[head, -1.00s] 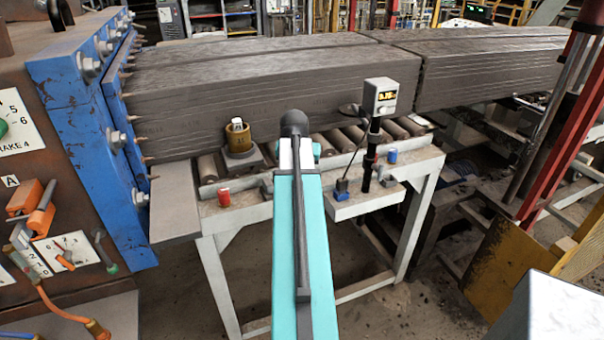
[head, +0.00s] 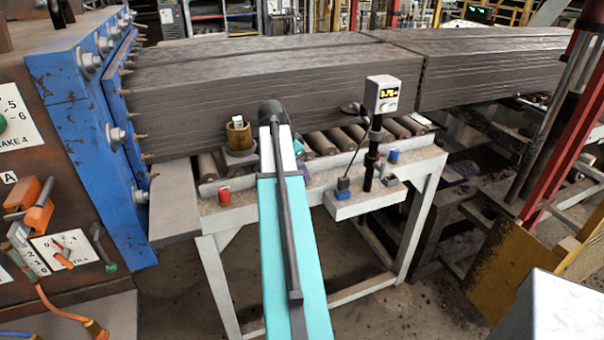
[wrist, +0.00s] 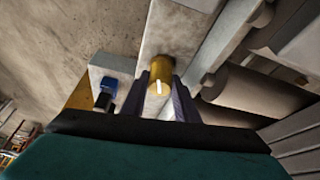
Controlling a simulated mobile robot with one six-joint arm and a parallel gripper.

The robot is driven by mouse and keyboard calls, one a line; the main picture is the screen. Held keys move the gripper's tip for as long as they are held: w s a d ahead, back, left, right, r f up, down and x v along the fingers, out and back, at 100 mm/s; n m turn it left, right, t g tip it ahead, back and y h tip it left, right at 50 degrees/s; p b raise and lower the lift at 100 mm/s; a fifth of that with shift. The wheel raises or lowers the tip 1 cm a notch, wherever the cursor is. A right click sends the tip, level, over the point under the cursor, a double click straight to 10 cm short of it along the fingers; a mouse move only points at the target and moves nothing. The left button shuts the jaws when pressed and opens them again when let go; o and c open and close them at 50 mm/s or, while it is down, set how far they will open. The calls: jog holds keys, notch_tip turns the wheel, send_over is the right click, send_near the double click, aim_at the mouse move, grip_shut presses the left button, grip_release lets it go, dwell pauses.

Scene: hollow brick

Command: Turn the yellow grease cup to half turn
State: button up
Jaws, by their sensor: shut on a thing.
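The yellow grease cup (wrist: 158,74) is a short round cap with a white mark on its face, on the pale rail of the bench in the wrist view. The mark runs nearly up and down in that picture. My gripper (wrist: 161,90) is shut on the cup, with one dark finger on each side of it. A red cap (head: 224,195) and a blue cap (head: 393,155) stand on the same bench, to the left and right of my arm.
A brass-coloured pot (head: 238,135) stands left of my arm's end. A post with a display box (head: 382,95) and a blue-and-black part (head: 343,188) stand to the right. Long grey clay columns (head: 270,85) lie behind, over rollers (head: 322,143).

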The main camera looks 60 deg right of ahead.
jog(key=shift+s+m+g+y+b, duration=0.1)
jog(key=shift+m+g+y+b, duration=0.5)
jog(key=shift+m, duration=1.4)
jog(key=o, duration=0.8)
jog(key=shift+s, duration=0.1)
jog(key=shift+r, duration=0.1)
jog(key=shift+w+a+r, duration=0.15)
jog(key=shift+w+r, duration=0.3)
jog(key=shift+r, duration=0.25)
jog(key=b+v, duration=0.2)
jog(key=v, duration=1)
jog(key=shift+a+b, duration=0.1)
jog(key=shift+b, duration=0.25)
